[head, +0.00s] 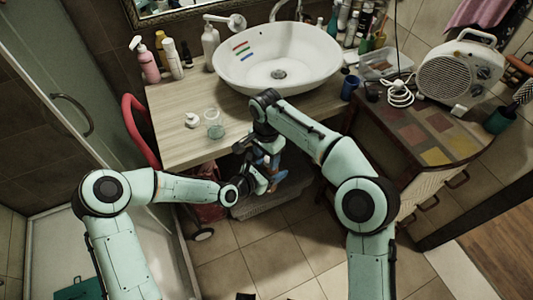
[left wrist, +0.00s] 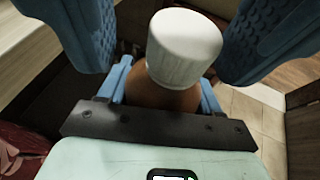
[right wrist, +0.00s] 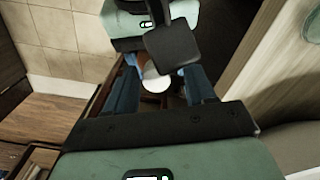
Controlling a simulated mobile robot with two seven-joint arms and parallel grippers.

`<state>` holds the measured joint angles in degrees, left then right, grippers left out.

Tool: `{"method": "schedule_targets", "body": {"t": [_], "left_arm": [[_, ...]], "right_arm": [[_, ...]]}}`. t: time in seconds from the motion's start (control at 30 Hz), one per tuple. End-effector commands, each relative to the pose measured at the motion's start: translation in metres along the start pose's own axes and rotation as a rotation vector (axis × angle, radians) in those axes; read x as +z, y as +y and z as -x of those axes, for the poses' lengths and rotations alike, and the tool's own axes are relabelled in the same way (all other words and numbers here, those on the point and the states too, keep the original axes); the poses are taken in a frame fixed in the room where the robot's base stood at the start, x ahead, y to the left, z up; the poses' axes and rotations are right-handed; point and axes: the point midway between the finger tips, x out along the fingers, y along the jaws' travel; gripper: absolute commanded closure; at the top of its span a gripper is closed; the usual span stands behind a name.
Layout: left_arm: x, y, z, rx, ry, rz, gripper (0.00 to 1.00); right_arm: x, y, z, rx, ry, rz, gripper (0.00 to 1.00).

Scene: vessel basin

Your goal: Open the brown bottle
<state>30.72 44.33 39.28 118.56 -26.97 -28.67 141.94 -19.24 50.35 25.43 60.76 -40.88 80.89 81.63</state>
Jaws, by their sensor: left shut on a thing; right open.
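The brown bottle (left wrist: 165,96) with its ribbed white cap (left wrist: 185,45) is held in my left gripper (left wrist: 160,88), whose blue fingers are shut on the brown body below the cap. My right gripper's blue fingers (left wrist: 172,32) stand open on both sides of the cap, with visible gaps. In the right wrist view, the white cap (right wrist: 155,82) sits between my right gripper's fingers (right wrist: 162,90).
The wooden counter (head: 175,145) carries a white basin (head: 279,62), a clear glass (head: 215,130) and a small white item (head: 192,120). Several bottles stand at the back left. A heater (head: 460,72) and a dark cabinet are right. A red chair (head: 138,130) is left.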

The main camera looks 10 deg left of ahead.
Motion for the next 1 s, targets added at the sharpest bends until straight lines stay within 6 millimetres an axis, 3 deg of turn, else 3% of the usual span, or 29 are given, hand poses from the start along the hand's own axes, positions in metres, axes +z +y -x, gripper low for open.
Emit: {"method": "schedule_targets", "body": {"t": [0.03, 0.2, 0.43, 0.7, 0.97, 1.0], "left_arm": [[0.0008, 0.0000, -0.0001, 0.000, -0.002, -0.001, 1.00], [0.0008, -0.0007, -0.0001, -0.001, -0.002, -0.002, 1.00], [0.0011, -0.0031, -0.0003, -0.007, -0.001, -0.004, 1.00], [0.0012, -0.0056, -0.0004, -0.013, -0.001, -0.007, 1.00], [0.0014, -0.0071, -0.0007, -0.016, -0.001, -0.009, 1.00], [0.0014, -0.0073, -0.0007, -0.017, -0.001, -0.009, 1.00]], "right_arm": [[0.0000, 0.0000, 0.0002, 0.000, 0.000, 0.000, 0.46], [0.0000, -0.0003, 0.0005, -0.001, 0.000, 0.000, 1.00], [0.0001, -0.0012, 0.0012, -0.006, 0.001, 0.022, 1.00], [-0.0001, -0.0004, 0.0024, -0.009, 0.005, 0.283, 1.00], [0.0005, -0.0009, 0.0027, -0.011, 0.004, 0.301, 1.00], [0.0005, -0.0010, 0.0027, -0.011, 0.004, 0.301, 0.64]]}}
